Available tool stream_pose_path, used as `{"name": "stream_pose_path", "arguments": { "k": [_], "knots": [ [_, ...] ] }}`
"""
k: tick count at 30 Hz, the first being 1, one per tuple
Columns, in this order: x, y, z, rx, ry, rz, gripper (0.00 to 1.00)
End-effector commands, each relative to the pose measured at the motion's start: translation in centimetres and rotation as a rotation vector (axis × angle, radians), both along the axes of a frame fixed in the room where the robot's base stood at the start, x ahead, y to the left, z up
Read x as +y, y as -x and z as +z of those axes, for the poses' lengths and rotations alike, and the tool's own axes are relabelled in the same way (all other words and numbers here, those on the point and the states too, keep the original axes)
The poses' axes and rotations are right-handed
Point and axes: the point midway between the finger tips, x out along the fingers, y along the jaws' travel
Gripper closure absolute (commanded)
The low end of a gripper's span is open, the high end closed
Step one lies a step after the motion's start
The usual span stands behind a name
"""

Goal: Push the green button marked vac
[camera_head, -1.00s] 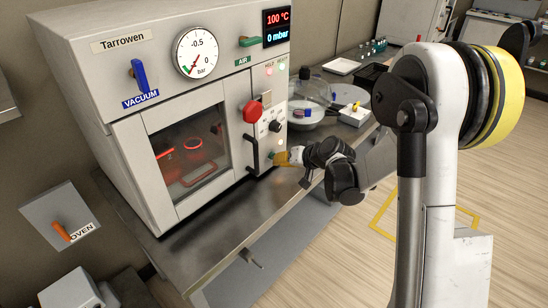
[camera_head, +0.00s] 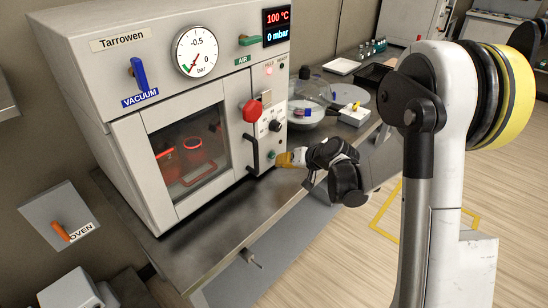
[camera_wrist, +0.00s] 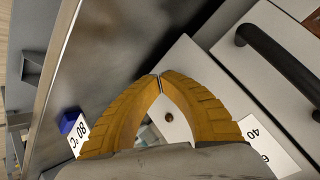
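The vacuum oven (camera_head: 85,68) stands on a steel bench, its control strip to the right of its door. A small green button (camera_head: 271,155) is low on that strip; its marking is too small to read. My gripper (camera_head: 279,159) has yellow fingers and is just right of the button, with a small apparent gap. Contact cannot be confirmed. In the wrist view the fingertips of my gripper (camera_wrist: 160,77) meet with nothing between them. A small round brownish part (camera_wrist: 168,117) shows between the fingers; I cannot tell what it is.
A red knob (camera_head: 252,111) and a black door handle (camera_head: 251,153) are close to the gripper, left of and above it. The bench front (camera_head: 215,240) is clear.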

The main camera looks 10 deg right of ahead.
Motion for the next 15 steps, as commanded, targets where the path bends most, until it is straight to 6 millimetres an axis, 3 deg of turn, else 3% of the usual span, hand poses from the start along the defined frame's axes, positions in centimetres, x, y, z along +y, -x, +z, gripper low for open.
{"name": "stream_pose_path", "arguments": {
  "k": [8,15],
  "knots": [
    [-0.3,0.3,0.0,0.000,-0.001,-0.001,1.00],
    [-1.7,2.2,0.0,0.001,-0.001,-0.002,1.00]
  ]
}}
